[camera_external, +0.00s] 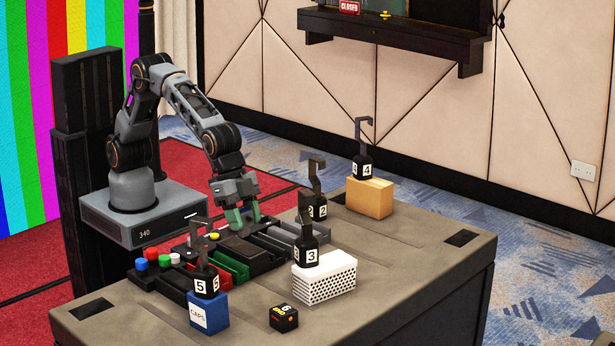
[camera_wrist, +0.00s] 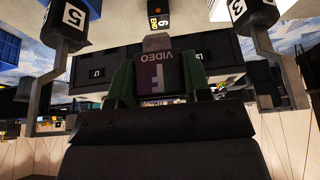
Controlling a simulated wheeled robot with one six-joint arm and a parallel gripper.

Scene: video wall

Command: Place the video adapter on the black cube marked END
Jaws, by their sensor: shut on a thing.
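My gripper (camera_external: 243,217) has green fingers and is low over the black tray in the external view. In the wrist view my gripper (camera_wrist: 158,78) is shut on the black video adapter (camera_wrist: 163,72), which bears the word VIDEO. In the external view the adapter is mostly hidden by the fingers, and I cannot tell whether it is clear of the tray. The black cube marked END (camera_external: 283,317), with a 6 on it, sits on the table near the front edge, apart from my gripper. The cube also shows at the top of the wrist view (camera_wrist: 155,21).
The black tray (camera_external: 262,268) holds coloured caps and green and red parts. Hooked stands with numbered cubes rise from a blue CAPS box (camera_external: 208,312), a white perforated box (camera_external: 325,279) and a cardboard box (camera_external: 369,198). Another hooked stand (camera_external: 317,207) is behind the white box. The table's right side is clear.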

